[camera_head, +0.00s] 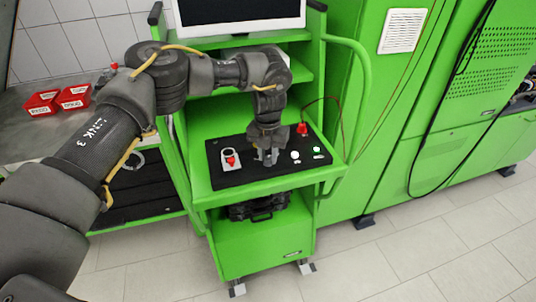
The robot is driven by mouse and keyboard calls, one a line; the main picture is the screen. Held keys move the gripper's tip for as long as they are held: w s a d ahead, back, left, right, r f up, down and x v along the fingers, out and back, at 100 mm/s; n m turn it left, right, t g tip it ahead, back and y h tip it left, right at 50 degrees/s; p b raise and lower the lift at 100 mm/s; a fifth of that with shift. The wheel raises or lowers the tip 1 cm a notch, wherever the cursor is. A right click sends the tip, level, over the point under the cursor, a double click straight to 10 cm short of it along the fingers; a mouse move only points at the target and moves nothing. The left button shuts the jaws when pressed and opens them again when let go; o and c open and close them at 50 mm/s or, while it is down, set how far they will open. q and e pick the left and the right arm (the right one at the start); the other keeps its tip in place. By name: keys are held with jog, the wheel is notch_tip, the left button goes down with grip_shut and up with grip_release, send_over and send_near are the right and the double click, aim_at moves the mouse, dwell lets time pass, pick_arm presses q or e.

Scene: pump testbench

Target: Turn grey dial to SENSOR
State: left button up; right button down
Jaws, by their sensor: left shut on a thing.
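My left gripper (267,157) points down at the middle of the black control panel (243,176) on the green cart. Its fingers are closed at the panel's surface, around what appears to be the grey dial. The dial is mostly hidden by the fingers, so its pointer and the SENSOR label cannot be read. My left arm reaches in from the left, above the cart. My right gripper is not in view.
Left of the gripper is a light plate with a red knob (231,160). To the right are small white controls (295,155) and a red plug (302,129) with a cable. A monitor (240,14) stands behind. Red bins (73,96) sit on the left bench.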

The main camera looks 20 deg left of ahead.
aim_at(269, 157)
pick_arm(q)
jog(key=shift+r, duration=0.1)
jog(key=o, duration=1)
jog(key=shift+w+r, duration=0.1)
jog(key=shift+r, duration=0.3)
notch_tip(269, 157, up, 10)
jog(key=b, duration=0.2)
jog(key=shift+d, duration=0.1)
